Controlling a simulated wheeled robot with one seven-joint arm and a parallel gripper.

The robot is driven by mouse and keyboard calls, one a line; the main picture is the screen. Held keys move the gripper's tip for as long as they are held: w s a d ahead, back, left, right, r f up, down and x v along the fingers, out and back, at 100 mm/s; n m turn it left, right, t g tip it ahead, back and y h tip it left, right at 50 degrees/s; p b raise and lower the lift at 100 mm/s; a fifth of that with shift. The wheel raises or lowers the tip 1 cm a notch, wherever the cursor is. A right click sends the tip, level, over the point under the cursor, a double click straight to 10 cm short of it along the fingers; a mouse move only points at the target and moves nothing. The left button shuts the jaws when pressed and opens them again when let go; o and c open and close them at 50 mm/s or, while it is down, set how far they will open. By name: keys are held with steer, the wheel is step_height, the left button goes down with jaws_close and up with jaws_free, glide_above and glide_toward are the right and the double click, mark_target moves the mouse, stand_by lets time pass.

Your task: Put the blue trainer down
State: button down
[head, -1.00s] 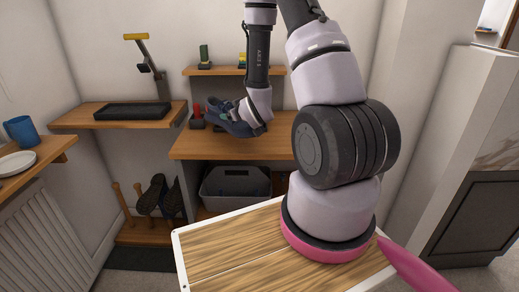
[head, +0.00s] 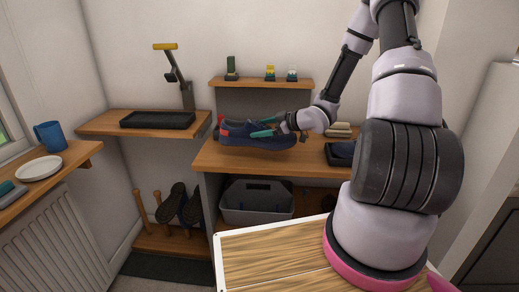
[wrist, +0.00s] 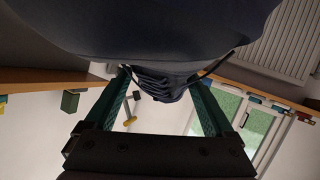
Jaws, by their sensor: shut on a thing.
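The blue trainer (head: 250,138), dark blue with a red patch at one end, is side-on and roughly level over the left half of the wooden bench top (head: 215,160). My gripper (head: 268,127) is shut on it, its teal fingers against the trainer's upper part. I cannot tell whether the sole touches the bench top. In the wrist view the trainer (wrist: 150,30) fills the top, its laces between the two fingers of my gripper (wrist: 158,80).
A dark folded-looking item (head: 341,153) lies right on the bench top, with pale stacked things (head: 339,130) behind. A small shelf (head: 262,84) holds several little items above. A black tray (head: 158,120) sits on the left shelf. A grey bin (head: 257,203) and dark boots (head: 180,205) are below.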

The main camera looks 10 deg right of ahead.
mark_target(262, 143)
steer(key=shift+f, duration=3.25)
steer(key=shift+f, duration=0.1)
jaws_free()
